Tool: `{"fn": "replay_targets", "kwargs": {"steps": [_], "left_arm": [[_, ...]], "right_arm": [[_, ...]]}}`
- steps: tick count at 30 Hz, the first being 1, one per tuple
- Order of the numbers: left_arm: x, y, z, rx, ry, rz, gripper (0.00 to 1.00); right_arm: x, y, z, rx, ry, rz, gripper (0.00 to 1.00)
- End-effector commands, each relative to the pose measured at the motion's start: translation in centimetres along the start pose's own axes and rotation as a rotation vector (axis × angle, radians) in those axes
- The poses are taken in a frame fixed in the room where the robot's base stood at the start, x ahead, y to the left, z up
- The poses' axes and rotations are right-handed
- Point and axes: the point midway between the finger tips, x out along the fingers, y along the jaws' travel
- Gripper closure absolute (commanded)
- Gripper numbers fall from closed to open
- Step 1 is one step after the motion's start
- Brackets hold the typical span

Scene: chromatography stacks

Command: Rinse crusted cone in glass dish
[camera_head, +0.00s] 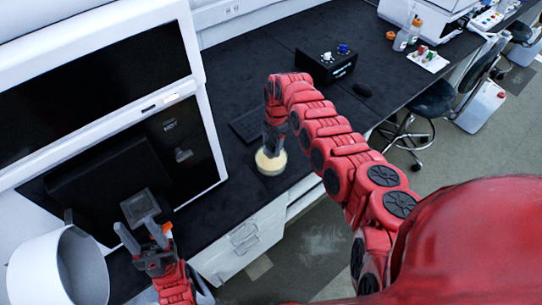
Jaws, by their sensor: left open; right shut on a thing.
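A round dish (262,167) with pale cream contents stands on the black bench near its front edge. My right gripper (271,150) points down right over the dish. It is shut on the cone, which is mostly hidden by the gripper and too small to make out. I cannot tell whether the cone touches the contents. My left gripper (141,233) is open and empty at the lower left, its two fingers spread apart, in front of a small grey square block.
A large white instrument (205,120) with dark panels stands at the left. A white cylindrical bin (35,272) is at the lower left. A black keyboard (247,124) lies behind the dish, and a black box (325,68) with knobs stands further back. Bench right of the dish is partly clear.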

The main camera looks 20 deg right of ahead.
Motion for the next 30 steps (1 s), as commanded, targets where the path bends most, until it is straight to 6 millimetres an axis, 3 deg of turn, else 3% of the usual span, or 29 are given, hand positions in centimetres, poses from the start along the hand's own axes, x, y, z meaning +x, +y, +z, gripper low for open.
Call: {"fn": "replay_targets", "kwargs": {"steps": [18,30], "left_arm": [[4.1,-0.2,-0.7,0.0,0.0,0.0,0.5],[4.1,-0.2,-0.7,0.0,0.0,0.0,0.5]], "right_arm": [[-5.0,0.0,-0.6,0.0,0.0,0.001,0.97],[-5.2,0.0,-0.6,-0.001,0.0,0.0,0.97]]}}
